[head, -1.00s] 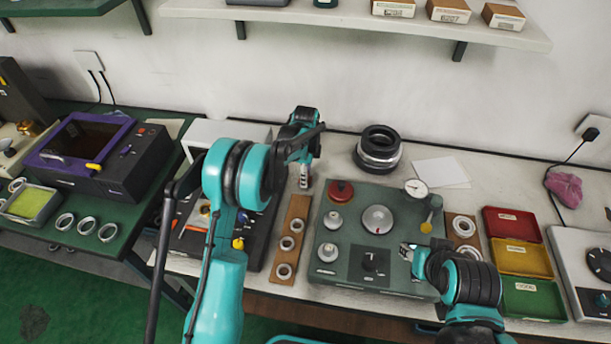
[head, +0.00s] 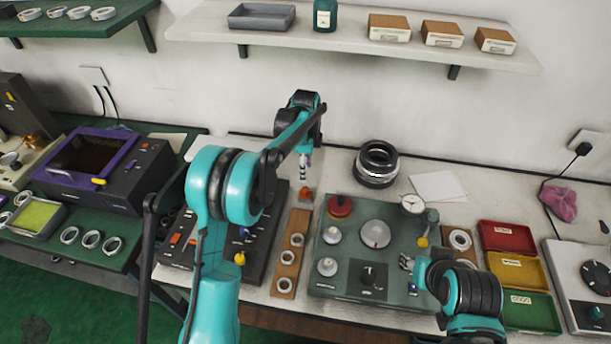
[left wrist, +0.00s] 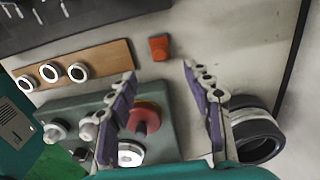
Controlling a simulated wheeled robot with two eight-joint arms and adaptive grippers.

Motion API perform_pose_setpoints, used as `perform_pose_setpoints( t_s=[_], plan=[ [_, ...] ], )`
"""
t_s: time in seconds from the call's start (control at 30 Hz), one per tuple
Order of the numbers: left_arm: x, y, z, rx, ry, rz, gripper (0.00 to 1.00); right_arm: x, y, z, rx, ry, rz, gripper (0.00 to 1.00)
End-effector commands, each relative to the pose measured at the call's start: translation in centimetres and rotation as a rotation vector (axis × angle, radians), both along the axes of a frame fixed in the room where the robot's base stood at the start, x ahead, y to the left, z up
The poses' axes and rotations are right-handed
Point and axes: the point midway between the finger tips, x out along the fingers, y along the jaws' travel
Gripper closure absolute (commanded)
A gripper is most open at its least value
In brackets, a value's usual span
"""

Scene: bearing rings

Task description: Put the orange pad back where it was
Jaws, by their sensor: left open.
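The orange pad (head: 305,194) lies on the white bench top just past the far end of the wooden ring strip (head: 291,252). In the left wrist view the pad (left wrist: 158,47) is a small orange block, apart from the strip (left wrist: 80,72) and the grey-green device. My left gripper (head: 304,170) hangs above the pad; in the left wrist view its two purple-padded fingers (left wrist: 163,82) are spread, with nothing between them. My right gripper (head: 406,262) is over the right side of the device; its finger gap is too small to tell.
The grey-green device (head: 345,262) with a red knob (head: 340,207) stands right of the strip. A stack of black and steel rings (head: 377,165) is behind it. A black control panel (head: 262,245) is left. Red, yellow and green trays (head: 510,236) are right.

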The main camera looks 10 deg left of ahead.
Motion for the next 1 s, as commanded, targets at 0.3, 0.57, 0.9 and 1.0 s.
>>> perform_pose_setpoints(
  t_s=[0.3,0.57,0.9,1.0],
  plan=[
    [-2.9,0.7,5.3,-0.008,-0.067,0.167,0.49,0.0,0.0,0.2,0.000,0.000,0.000,0.60],
    [-11.5,2.2,12.3,-0.077,-0.233,0.598,0.49,0.0,0.0,0.2,0.000,0.000,0.000,0.60],
    [-24.4,3.7,13.8,-0.274,-0.413,1.154,0.49,0.0,0.0,0.2,0.000,0.000,0.000,0.60],
    [-27.4,4.0,12.8,-0.346,-0.450,1.294,0.49,0.0,0.0,0.2,0.000,0.000,0.000,0.60]
  ],
)
